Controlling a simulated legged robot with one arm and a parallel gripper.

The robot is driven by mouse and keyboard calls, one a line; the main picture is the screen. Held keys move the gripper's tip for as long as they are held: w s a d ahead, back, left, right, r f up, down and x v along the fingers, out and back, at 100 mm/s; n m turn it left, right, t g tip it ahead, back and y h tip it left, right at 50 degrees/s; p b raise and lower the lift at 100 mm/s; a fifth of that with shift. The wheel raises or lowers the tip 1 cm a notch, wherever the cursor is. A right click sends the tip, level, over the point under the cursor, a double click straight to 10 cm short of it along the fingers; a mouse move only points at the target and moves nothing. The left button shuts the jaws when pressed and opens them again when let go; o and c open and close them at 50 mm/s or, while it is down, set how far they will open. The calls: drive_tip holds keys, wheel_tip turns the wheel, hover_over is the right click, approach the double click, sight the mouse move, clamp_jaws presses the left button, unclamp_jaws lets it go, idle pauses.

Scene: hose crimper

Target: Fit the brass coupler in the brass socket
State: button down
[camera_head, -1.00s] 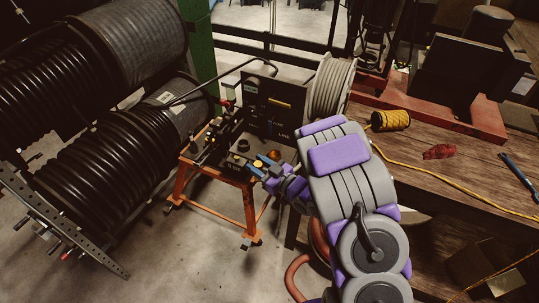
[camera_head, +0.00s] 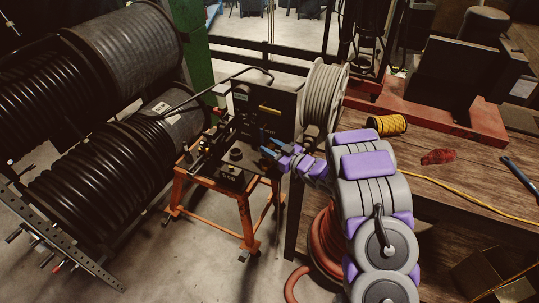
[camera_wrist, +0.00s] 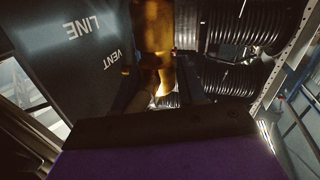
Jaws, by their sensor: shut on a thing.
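In the wrist view a brass coupler (camera_wrist: 157,35) stands out between the two dark fingers of my gripper (camera_wrist: 158,82). The fingers are shut on it, and its near end is in shadow. In the head view my gripper (camera_head: 269,147) shows with blue fingers at the right side of the crimper's dark panel (camera_head: 264,112). The coupler is too small or hidden to make out there. I cannot pick out the brass socket in either view. The panel also shows in the wrist view, at the left (camera_wrist: 75,50), with the words LINE and VENT upside down.
The crimper stands on an orange frame (camera_head: 246,222). Large black hose reels (camera_head: 100,160) fill the left. A grey hose reel (camera_head: 322,95) is behind my gripper. A wooden bench (camera_head: 430,192) at the right holds a yellow spool (camera_head: 388,124) and a red rag (camera_head: 438,157).

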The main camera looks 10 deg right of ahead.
drive_tip(key=f, duration=0.1)
drive_tip(key=a+f, duration=0.2)
drive_tip(key=shift+s+a+f+b, duration=0.1)
drive_tip(key=shift+s+f+b, duration=0.15)
drive_tip(key=shift+f+b, duration=0.1)
drive_tip(key=c, duration=1)
unclamp_jaws()
drive_tip(key=shift+w+a+r, duration=0.1)
drive_tip(key=shift+w, duration=0.1)
drive_tip(key=o, duration=0.3)
drive_tip(key=shift+d+r, duration=0.2)
drive_tip(key=shift+d, duration=0.15)
drive_tip(key=shift+o, duration=0.3)
drive_tip(key=shift+d, duration=0.3)
drive_tip(key=shift+s+d+r, duration=0.2)
drive_tip(key=shift+s, duration=0.25)
drive_tip(key=p+v, duration=0.2)
drive_tip(key=v, duration=0.8)
drive_tip(key=shift+s, duration=0.35)
drive_tip(key=shift+d, duration=0.2)
